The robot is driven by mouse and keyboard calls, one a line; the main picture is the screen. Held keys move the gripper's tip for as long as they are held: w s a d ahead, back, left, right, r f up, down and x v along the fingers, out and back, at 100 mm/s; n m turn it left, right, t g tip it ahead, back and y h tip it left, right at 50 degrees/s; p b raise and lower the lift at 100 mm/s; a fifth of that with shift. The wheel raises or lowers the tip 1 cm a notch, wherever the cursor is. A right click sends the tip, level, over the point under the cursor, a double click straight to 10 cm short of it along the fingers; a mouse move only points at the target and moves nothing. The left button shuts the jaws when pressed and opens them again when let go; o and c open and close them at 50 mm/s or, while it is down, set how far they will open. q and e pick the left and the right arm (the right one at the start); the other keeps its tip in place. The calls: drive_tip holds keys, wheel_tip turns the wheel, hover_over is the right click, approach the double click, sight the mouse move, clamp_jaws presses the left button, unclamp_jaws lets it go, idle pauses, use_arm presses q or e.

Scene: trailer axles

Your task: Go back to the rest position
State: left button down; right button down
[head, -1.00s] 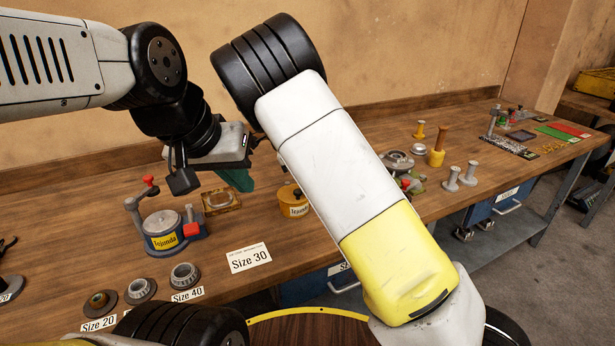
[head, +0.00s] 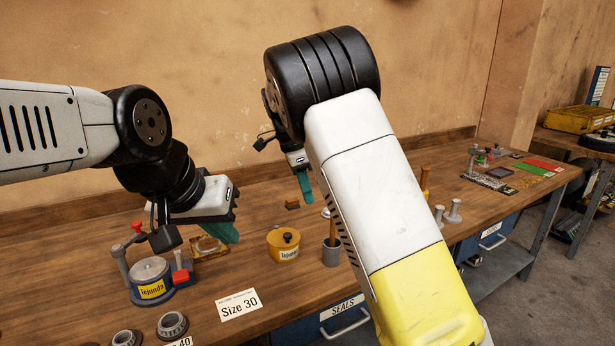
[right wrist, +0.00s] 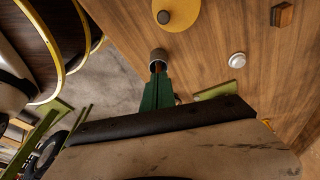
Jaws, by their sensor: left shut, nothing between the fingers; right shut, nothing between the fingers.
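My left gripper (head: 224,232) has green fingers. It hangs over the left part of the wooden bench (head: 205,318), above an amber tray (head: 208,247) and behind the blue Tejunda device (head: 150,282). Its fingers are shut and empty. My right gripper (head: 305,188) shows behind my raised right forearm, with green fingers pointing down over the bench. In the right wrist view its fingers (right wrist: 157,90) are together and hold nothing. A grey cup (right wrist: 157,56) with a brown handle lies beyond their tips in that view.
A yellow Tejunda tin (head: 284,245) stands on the bench between my grippers. A Size 30 card (head: 239,304) and grey rings (head: 172,325) lie at the front left. Grey posts (head: 454,212) stand to the right. A blue SEALS drawer (head: 342,311) is under the front edge.

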drive_tip(key=s+d+r+n+t+y, duration=0.1)
drive_tip(key=s+d+r+n+y, duration=0.25)
drive_tip(key=s+d, duration=0.3)
drive_tip(key=s+d+r+n+t+y, duration=0.1)
drive_tip(key=s+d+r+n+y, duration=0.2)
drive_tip(key=s+d, duration=0.35)
drive_tip(key=s+d+n+t+h, duration=0.1)
drive_tip(key=s+n+t, duration=0.3)
drive_tip(key=s+n, duration=0.5)
drive_tip(key=shift+s+d, duration=0.9)
drive_tip(key=shift+s, duration=1.9)
drive_tip(key=shift+r+h, duration=0.1)
drive_tip(key=shift+h, duration=0.15)
